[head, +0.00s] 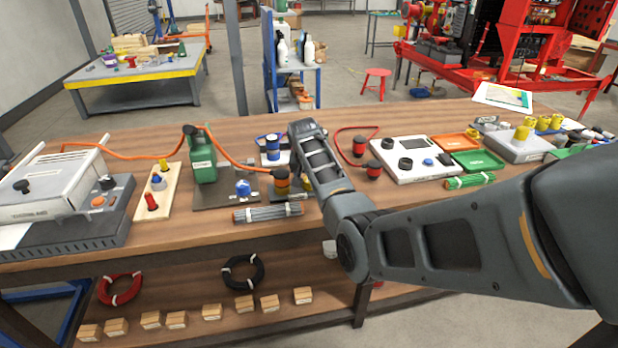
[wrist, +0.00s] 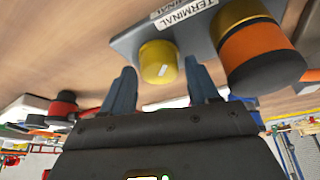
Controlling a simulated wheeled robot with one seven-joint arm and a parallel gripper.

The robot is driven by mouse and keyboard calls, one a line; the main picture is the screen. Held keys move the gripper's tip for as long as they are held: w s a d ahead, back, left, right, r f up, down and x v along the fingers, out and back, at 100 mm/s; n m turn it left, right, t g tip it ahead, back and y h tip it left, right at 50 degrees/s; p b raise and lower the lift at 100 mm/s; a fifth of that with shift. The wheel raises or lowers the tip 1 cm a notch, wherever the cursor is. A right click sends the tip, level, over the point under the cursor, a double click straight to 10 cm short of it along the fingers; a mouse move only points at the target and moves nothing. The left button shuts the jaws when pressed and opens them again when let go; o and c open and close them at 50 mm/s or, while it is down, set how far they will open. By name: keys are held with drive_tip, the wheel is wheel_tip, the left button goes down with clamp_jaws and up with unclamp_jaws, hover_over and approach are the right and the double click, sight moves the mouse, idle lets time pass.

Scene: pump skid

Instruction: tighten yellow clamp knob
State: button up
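In the wrist view the yellow clamp knob (wrist: 158,62) stands on a grey terminal plate (wrist: 123,44) that bears a "TERMINAL" label. My gripper (wrist: 160,70) is open, with one blue-grey finger on each side of the knob. A gap shows between the knob and the right finger; at the left finger the gap is very thin, and I cannot tell if they touch. A large orange and black connector (wrist: 258,52) sits on the same plate, close beside the right finger. In the head view my arm hides my gripper and most of the knob's surroundings; the orange and black connector (head: 281,181) shows left of it.
In the head view a green canister (head: 201,158) and a grey cable bundle (head: 268,213) lie left of my arm. A white control panel (head: 412,172) with black knobs and a red cable is to the right. The bench front (head: 180,236) is mostly clear.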

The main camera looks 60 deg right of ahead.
drive_tip(key=shift+o, duration=0.7)
drive_tip(key=v, duration=0.7)
drive_tip(key=shift+r, duration=0.4)
drive_tip(key=shift+s+a, duration=0.1)
drive_tip(key=shift+a, duration=0.05)
